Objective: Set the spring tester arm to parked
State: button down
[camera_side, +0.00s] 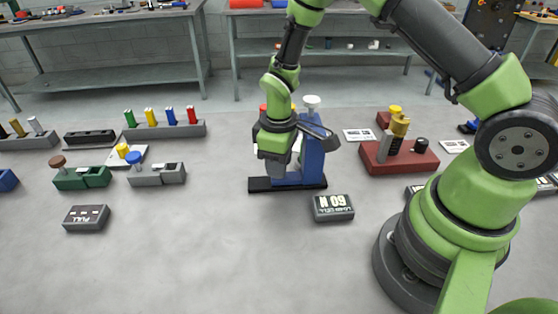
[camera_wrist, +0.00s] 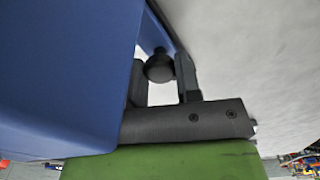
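The spring tester stands in the side view, with a blue upright body (camera_side: 313,158) on a black base (camera_side: 262,185) and a white knob (camera_side: 312,101) on top. My gripper (camera_side: 273,170) is at its left side, pointing down. In the wrist view the blue body (camera_wrist: 65,70) fills the left. A blue arm (camera_wrist: 153,32) ends in a black knob (camera_wrist: 159,68). My gripper's fingers (camera_wrist: 161,80) stand apart with this knob filling the space between them, and appear shut on it. The side view hides the knob behind my gripper.
A dark 60 N load cell block (camera_side: 333,207) lies right in front of the tester. A red fixture (camera_side: 400,162) stands to the right. Green (camera_side: 82,178) and grey (camera_side: 157,175) fixtures and a dark block (camera_side: 87,217) are on the left. The front middle of the table is clear.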

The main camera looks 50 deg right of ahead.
jog(key=w+a, duration=0.7)
jog(key=shift+w+a, duration=0.25)
jog(key=shift+w, duration=0.05)
jog(key=c, duration=0.8)
grip_release()
notch_tip(320, 180, up, 10)
jog(key=shift+s, duration=0.1)
